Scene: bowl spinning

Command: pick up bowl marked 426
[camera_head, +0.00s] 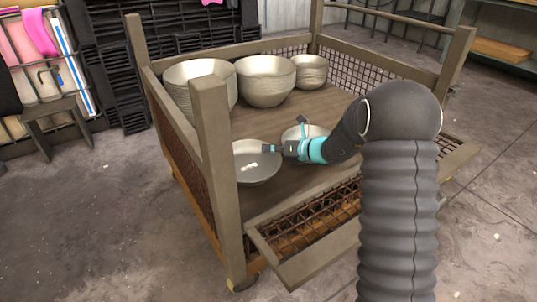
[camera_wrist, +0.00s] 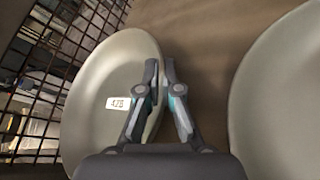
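A shallow grey-white bowl (camera_head: 256,172) is at the front left of the cart, inside the corner post. In the wrist view the bowl (camera_wrist: 95,95) carries a small white label that reads roughly 426; its last digit is blurred. My gripper (camera_head: 269,149) is at the bowl's right rim. In the wrist view my gripper (camera_wrist: 161,68) has one finger inside the bowl and one outside, close together with the rim between them. The fingers look shut on the rim. Whether the bowl's base touches the cart floor cannot be told.
A second bowl (camera_head: 297,131) sits just right, partly behind my gripper; it also shows in the wrist view (camera_wrist: 285,100). Stacked bowls (camera_head: 265,85) stand at the back. The cart (camera_head: 212,140) has mesh sides, corner posts and a lowered front panel (camera_head: 310,262).

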